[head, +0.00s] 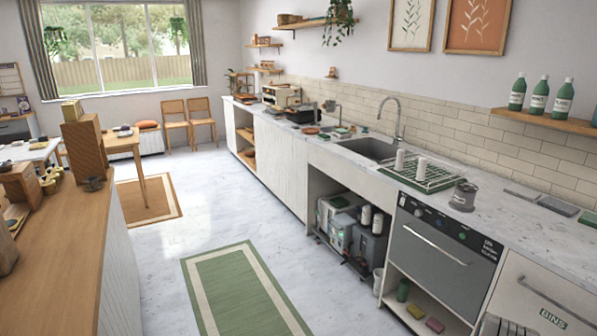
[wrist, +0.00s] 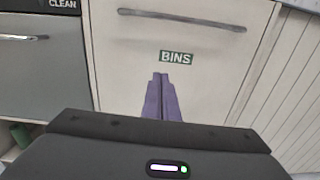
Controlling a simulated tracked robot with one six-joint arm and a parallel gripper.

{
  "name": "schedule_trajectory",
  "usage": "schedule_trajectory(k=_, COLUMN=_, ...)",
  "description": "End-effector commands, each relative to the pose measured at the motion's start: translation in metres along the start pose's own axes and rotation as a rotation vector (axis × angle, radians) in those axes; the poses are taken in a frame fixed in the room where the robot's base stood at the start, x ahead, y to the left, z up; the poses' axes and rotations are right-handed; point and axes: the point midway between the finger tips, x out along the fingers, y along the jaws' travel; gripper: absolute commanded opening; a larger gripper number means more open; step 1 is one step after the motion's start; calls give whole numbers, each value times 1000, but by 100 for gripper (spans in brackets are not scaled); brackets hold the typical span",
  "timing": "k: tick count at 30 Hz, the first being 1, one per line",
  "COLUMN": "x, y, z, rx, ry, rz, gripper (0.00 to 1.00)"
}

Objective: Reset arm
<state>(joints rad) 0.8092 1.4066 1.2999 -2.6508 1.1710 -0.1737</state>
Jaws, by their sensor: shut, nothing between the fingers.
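My gripper (wrist: 160,78) shows in the wrist view with its two purple fingers together and nothing between them. The fingers point towards a pale cabinet front (wrist: 215,65) with a green BINS label (wrist: 176,57) just above the fingertips in the picture. I cannot tell the gap between the fingertips and the cabinet. In the head view the BINS front (head: 540,290) is at the lower right, and I cannot clearly make out my gripper there.
A grey-fronted machine (head: 440,258) stands left of the BINS front. The counter above holds a green rack (head: 430,180), a grey canister (head: 463,197) and a sink (head: 370,149). A wooden counter (head: 62,245) runs along the left. The floor (head: 165,240) between is clear, with a green rug (head: 240,290).

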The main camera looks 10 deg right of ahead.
Motion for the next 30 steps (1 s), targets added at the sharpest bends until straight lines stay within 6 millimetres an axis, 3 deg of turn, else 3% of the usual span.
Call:
schedule_trajectory(k=7, x=-24, y=-57, z=-41, rx=87, ry=112, rz=-198, gripper=0)
schedule_trajectory(k=11, x=-45, y=-94, z=-50, rx=153, ry=170, rz=-345, gripper=0)
schedule_trajectory(k=15, x=-68, y=-118, z=-41, rx=237, ry=208, rz=-491, gripper=0)
schedule_trajectory(k=19, x=-92, y=-130, z=-22, rx=321, ry=232, rz=-613, gripper=0)
schedule_trajectory(k=30, x=-166, y=-128, z=40, rx=571, ry=276, rz=-883, gripper=0)
